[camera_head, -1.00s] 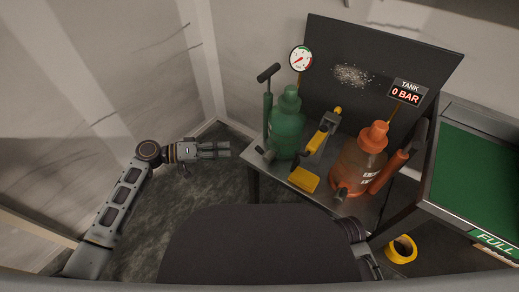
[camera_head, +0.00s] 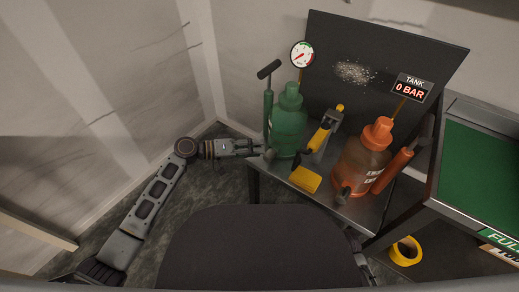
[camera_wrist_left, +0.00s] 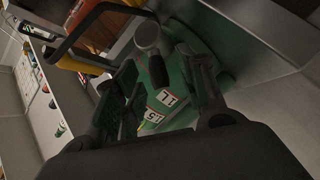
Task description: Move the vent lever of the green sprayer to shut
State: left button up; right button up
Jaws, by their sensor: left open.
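The green sprayer (camera_head: 287,128) stands upright on the small dark table, with its pump handle at its left side. A grey, round-ended fitting with a dark stub, which looks like the vent lever (camera_wrist_left: 147,36), sticks out from the tank in the left wrist view. In the head view it is small and mostly lost by my fingertips. My left gripper (camera_head: 257,147) is open beside the lower left of the green sprayer. In the wrist view its fingers (camera_wrist_left: 165,72) stand either side of the labelled green tank. I cannot tell whether they touch the lever. My right gripper is only partly visible at the bottom.
An orange sprayer (camera_head: 361,162) stands right of the green one. A yellow-and-black tool (camera_head: 321,137) and a yellow block (camera_head: 305,179) lie between them. A gauge (camera_head: 302,54) and a "0 BAR" sign (camera_head: 411,87) rise behind. A green-topped bench (camera_head: 480,175) is at right.

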pick_arm(q)
jog(key=shift+x, duration=0.95)
grip_shut()
